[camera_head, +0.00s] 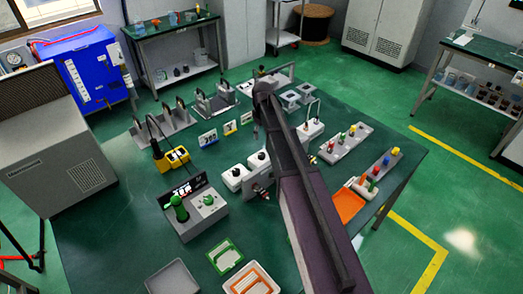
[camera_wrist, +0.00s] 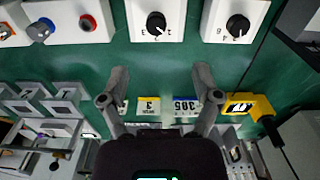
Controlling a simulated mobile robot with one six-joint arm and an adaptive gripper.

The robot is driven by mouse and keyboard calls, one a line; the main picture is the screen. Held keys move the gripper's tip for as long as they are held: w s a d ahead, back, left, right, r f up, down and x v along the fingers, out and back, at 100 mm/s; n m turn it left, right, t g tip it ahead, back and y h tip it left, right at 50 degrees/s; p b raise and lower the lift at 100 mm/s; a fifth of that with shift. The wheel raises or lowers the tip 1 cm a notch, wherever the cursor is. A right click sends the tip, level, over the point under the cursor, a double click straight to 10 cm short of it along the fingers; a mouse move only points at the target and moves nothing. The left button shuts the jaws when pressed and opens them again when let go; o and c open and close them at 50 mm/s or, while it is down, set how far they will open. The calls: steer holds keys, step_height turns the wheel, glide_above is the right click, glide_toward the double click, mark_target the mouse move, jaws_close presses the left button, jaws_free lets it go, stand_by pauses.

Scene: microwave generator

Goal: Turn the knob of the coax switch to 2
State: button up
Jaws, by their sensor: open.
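Two white switch boxes with round black knobs stand side by side on the green table. In the wrist view one box (camera_wrist: 134,10) has its knob (camera_wrist: 156,22) near top centre, and the other box (camera_wrist: 212,12) has its knob (camera_wrist: 237,25) to the right. Small numerals surround both knobs; I cannot tell which box is the coax switch or read the settings surely. In the head view the boxes (camera_head: 232,184) stand left of my arm. My gripper (camera_wrist: 160,73) is open and empty, its fingers apart from both knobs in the picture.
A yellow device (camera_wrist: 262,105) stands right of my fingers in the wrist view. A grey box with a green knob (camera_head: 178,208) stands front left in the head view.

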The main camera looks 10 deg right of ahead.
mark_target(262, 154)
steer(key=shift+w+r, duration=0.2)
steer(key=shift+w, duration=0.5)
steer(key=shift+a+f, duration=0.1)
steer(key=shift+f, duration=0.05)
step_height(262, 154, down, 14)
steer(key=b, duration=1.3)
steer(key=shift+r+b, duration=0.25)
steer(key=shift+b, duration=0.15)
jaws_close()
